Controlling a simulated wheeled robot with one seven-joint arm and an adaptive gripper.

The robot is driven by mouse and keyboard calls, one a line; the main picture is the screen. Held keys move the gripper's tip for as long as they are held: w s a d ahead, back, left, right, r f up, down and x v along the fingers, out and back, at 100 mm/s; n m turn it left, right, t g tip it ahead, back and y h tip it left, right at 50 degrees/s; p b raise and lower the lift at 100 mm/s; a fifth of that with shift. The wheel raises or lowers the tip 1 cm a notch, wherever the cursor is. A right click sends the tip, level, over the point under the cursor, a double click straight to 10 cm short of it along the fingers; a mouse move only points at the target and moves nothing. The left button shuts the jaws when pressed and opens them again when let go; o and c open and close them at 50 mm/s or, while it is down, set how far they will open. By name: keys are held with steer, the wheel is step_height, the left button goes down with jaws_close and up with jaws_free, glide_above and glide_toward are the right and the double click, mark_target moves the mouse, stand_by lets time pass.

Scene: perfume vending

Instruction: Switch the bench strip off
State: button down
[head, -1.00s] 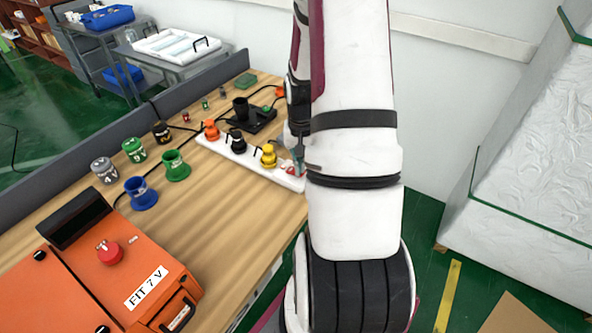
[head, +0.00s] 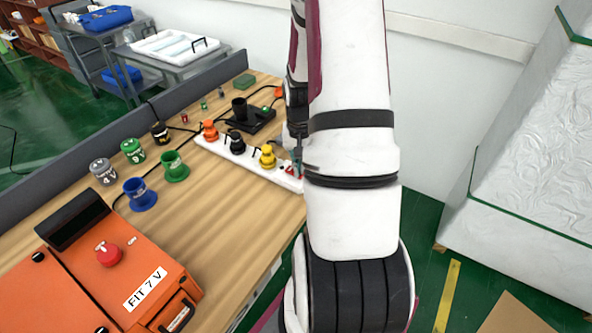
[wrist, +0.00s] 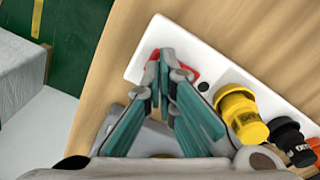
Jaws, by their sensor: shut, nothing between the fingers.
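The white bench strip (head: 217,149) lies on the wooden bench, with orange, black and yellow plugs standing in it. Its red switch (wrist: 186,74) is at the end beyond the yellow plug (head: 267,157). My gripper (wrist: 158,62) is shut and empty, with its fingertips over the red switch in the wrist view. The fingers hide part of the switch, so I cannot tell which way it is set or whether the tips press it. In the head view my arm covers the near side of that end.
An orange case (head: 150,262) with a red button sits at the front left of the bench.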

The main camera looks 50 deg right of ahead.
steer(key=shift+r+p, duration=1.45)
steer(key=shift+r, duration=1.75)
